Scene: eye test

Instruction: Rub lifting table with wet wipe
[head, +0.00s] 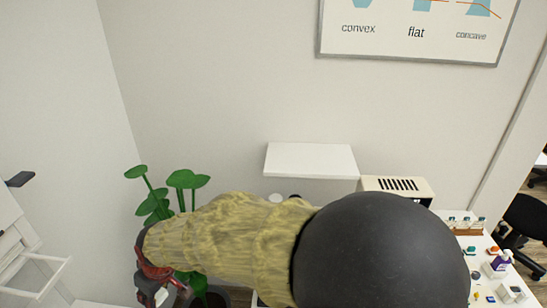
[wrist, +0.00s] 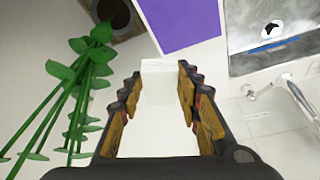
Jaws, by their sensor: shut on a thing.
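My gripper (wrist: 158,92) is shut on a white block-like thing (wrist: 160,70), which I take to be the wet wipe; it sits between the two yellow-and-dark fingers.
A green potted plant (head: 188,180) stands close to my gripper and also shows in the wrist view (wrist: 75,95). A beige vented box (head: 397,186) and a table with small bottles (head: 500,262) are at right. The wrist view shows a purple panel (wrist: 185,22).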

